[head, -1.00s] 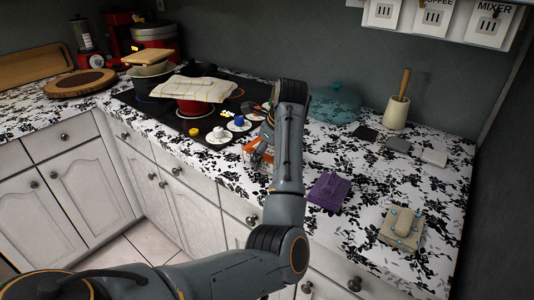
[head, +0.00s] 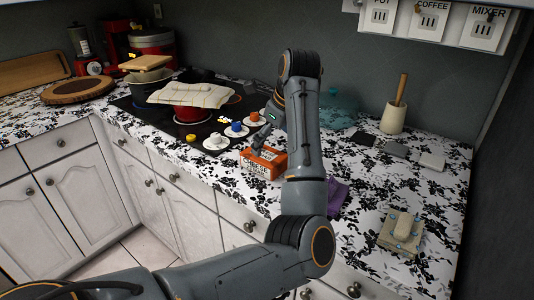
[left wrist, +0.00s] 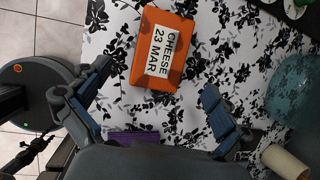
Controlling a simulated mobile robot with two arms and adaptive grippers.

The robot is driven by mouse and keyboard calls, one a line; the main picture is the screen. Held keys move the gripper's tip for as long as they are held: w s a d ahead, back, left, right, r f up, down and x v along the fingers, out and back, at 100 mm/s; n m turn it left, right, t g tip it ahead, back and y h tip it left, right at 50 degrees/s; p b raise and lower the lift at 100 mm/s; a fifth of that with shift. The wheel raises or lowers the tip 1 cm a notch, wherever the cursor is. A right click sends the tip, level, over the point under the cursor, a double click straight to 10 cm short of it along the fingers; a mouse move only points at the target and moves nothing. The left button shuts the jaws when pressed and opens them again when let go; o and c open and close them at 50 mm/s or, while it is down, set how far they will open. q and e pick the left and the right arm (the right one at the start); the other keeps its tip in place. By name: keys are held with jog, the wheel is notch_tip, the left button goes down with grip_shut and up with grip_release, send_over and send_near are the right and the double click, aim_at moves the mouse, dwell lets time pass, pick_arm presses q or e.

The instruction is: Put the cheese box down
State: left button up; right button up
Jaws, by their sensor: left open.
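The orange cheese box (head: 263,163) rests on the patterned counter near its front edge, to the left of my left arm. In the left wrist view the box (left wrist: 160,50) lies beyond the fingertips, its white label reading "CHEESE 23 MAR". My left gripper (head: 264,132) is just above and behind the box in the head view, partly hidden by my own arm. In the left wrist view its two fingers (left wrist: 155,77) are spread wide with nothing between them, apart from the box. My right gripper is not in view.
A purple item (head: 338,194) lies right of my arm, partly hidden. A teal glass item (head: 340,108) stands behind.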

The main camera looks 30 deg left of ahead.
pick_arm(q)
jog(key=v, duration=0.2)
jog(key=shift+d+r, duration=0.15)
jog(key=shift+r, duration=0.25)
jog(key=shift+s+d+r, duration=0.2)
jog(key=shift+r, duration=0.3)
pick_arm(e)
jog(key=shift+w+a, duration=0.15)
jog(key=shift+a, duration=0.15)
